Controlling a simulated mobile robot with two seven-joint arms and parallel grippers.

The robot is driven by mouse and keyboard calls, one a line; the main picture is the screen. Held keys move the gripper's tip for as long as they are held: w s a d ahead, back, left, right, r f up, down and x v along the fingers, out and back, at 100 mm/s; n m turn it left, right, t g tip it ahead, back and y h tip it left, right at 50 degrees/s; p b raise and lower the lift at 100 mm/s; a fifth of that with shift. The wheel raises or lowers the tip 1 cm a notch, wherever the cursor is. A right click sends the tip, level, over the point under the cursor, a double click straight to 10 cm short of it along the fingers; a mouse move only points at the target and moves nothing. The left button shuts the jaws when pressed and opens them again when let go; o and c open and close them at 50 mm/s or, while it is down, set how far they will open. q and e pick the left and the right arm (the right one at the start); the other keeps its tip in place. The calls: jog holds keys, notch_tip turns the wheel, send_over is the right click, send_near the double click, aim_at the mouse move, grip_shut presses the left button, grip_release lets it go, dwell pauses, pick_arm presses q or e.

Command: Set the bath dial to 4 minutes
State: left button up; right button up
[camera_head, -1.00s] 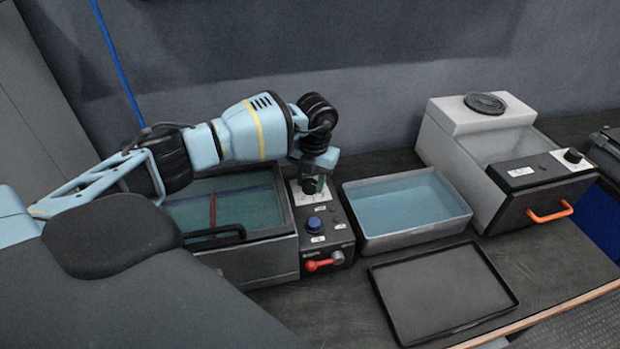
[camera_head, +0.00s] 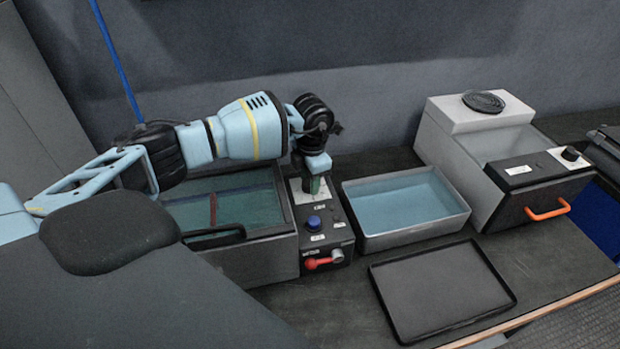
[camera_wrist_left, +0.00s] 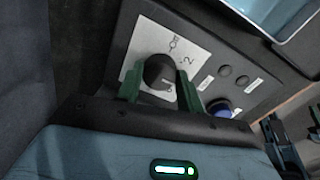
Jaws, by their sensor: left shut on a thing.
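The bath dial (camera_wrist_left: 160,72) is a black round knob on a white scale plate (camera_wrist_left: 191,47) at the back of the dark control panel. My left gripper (camera_wrist_left: 161,87) is shut on the dial, its two green fingers on opposite sides of it. In the head view my left gripper (camera_head: 313,184) points down over the panel and hides most of the dial. A "2" mark shows on the scale in the wrist view; I cannot read where the dial points. The bath (camera_head: 243,240) with greenish liquid stands left of the panel.
The panel also carries a blue button (camera_head: 313,223) and a red lever (camera_head: 318,263) nearer the front. A metal tray of water (camera_head: 410,235) stands right of it. A black tray (camera_head: 385,290) and a grey machine with an orange handle (camera_head: 548,211) are farther right.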

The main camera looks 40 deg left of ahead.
pick_arm(q)
jog(key=shift+r, duration=0.1)
dwell(0.4)
jog(key=o, duration=1)
jog(key=shift+s+d+r, duration=0.1)
jog(key=shift+r, duration=1.85)
jog(key=shift+d+r, duration=0.1)
jog(key=shift+r, duration=1.85)
jog(key=shift+f, duration=0.1)
